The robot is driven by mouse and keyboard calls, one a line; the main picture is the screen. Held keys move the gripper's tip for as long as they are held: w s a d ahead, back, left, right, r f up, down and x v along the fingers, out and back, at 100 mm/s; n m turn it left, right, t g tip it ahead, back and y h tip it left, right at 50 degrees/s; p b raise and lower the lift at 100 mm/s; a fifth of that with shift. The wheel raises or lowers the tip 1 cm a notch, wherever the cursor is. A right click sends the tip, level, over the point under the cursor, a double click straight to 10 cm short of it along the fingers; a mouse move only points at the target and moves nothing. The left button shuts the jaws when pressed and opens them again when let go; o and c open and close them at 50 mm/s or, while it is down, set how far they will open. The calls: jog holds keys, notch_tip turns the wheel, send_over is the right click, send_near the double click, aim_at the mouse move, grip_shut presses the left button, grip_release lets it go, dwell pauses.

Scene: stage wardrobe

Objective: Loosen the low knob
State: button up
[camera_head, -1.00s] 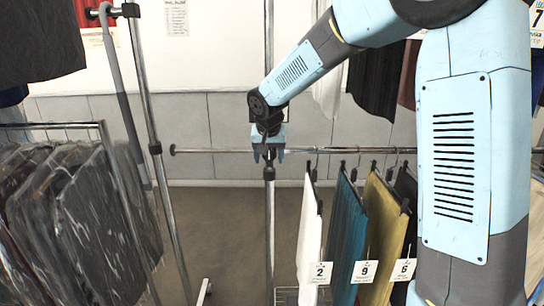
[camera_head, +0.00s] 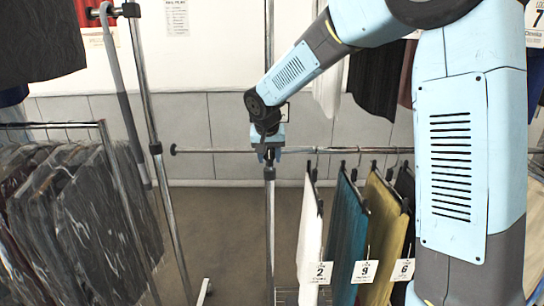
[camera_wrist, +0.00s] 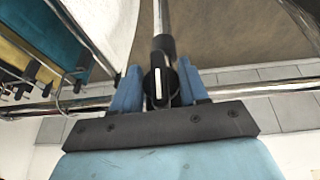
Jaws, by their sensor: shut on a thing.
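My gripper (camera_head: 268,153) is at the upright chrome pole (camera_head: 270,235), at the height of the horizontal rail. In the wrist view its two blue fingers (camera_wrist: 158,85) are shut on a black knob (camera_wrist: 160,86) with a white mark, one finger on each side. The white mark runs roughly in line with the pole. The knob sits just by a black collar (camera_wrist: 163,45) on the pole. In the head view the gripper and wrist hide the knob.
The horizontal rail (camera_head: 215,150) crosses behind the gripper. White, teal and mustard garments (camera_head: 347,225) with number tags hang close on its right. A rack of dark bagged garments (camera_head: 85,215) stands at left. Another pole with a black collar (camera_head: 155,148) stands between.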

jog(key=h, duration=0.4)
jog(key=shift+a+f+n, duration=0.15)
jog(key=shift+a+n, duration=0.05)
jog(key=shift+n, duration=0.2)
jog(key=n+h, duration=0.1)
jog(key=h, duration=0.3)
jog(key=shift+a+f, duration=0.1)
jog(key=n+h, duration=0.1)
jog(key=h, duration=0.3)
jog(key=shift+a+f+t, duration=0.1)
jog(key=shift+f+t, duration=0.05)
jog(key=shift+t, duration=0.15)
jog(key=n+t+h, duration=0.1)
jog(key=h, duration=0.2)
jog(key=shift+s+f+h, duration=0.1)
jog(key=shift+h, duration=0.3)
jog(key=shift+n+h, duration=0.3)
jog(key=shift+n, duration=0.1)
jog(key=o, duration=0.8)
jog(key=shift+o, duration=0.9)
